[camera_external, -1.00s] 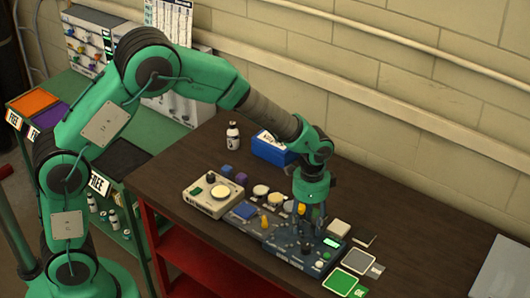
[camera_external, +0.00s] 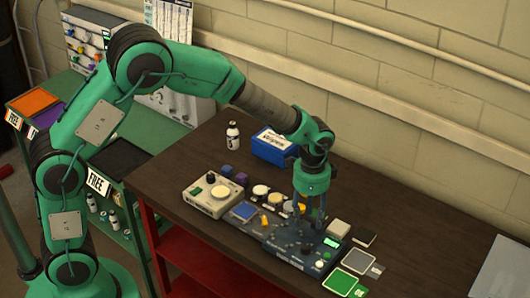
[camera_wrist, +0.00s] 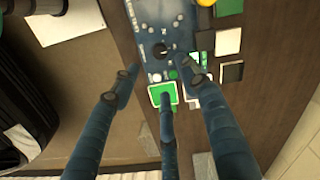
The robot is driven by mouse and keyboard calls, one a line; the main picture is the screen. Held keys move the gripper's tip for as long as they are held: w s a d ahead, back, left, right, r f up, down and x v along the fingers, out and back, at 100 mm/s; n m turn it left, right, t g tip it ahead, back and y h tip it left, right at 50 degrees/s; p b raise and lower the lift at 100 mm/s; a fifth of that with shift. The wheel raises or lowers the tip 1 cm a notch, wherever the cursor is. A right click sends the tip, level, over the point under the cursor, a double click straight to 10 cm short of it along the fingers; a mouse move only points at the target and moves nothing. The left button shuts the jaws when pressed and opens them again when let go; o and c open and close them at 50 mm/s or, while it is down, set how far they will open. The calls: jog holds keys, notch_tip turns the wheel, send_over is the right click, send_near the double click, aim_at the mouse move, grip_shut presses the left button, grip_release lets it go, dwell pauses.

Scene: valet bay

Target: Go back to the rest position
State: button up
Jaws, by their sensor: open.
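My gripper (camera_external: 309,212) hangs downward over the blue control panel (camera_external: 283,250) on the dark brown table. Its fingers are spread and nothing shows between them. In the wrist view the open fingers of my gripper (camera_wrist: 158,95) reach over the table, with part of the blue panel (camera_wrist: 150,15) beyond them. In the external view my arm stretches from the left across the table, bent at the elbow.
Near the panel are a beige device (camera_external: 211,195), a blue box (camera_external: 274,147), a white bottle (camera_external: 232,135), a green card (camera_external: 344,281) and a grey card (camera_external: 356,259). A green shelf (camera_external: 118,150) stands left. The table's back right is clear.

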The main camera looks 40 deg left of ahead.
jog(key=s+a+r+n+t+b, duration=0.1)
jog(key=s+a+r+n+b, duration=0.15)
jog(key=s+a+r, duration=0.45)
jog(key=s+a+r+n+t+b, duration=0.1)
jog(key=s+a+r+n+t, duration=0.15)
jog(key=a+r, duration=0.9)
jog(key=s+a+r+n+t+b, duration=0.1)
jog(key=s+a+n, duration=0.2)
jog(key=s+a, duration=0.3)
jog(key=s+a+r+n+t+b, duration=0.1)
jog(key=s+a+n, duration=0.3)
jog(key=s, duration=0.9)
jog(key=shift+s+a+r+b, duration=0.4)
jog(key=shift+a+r+b, duration=0.05)
jog(key=shift+a, duration=0.5)
notch_tip(320, 180, down, 12)
jog(key=b, duration=1.2)
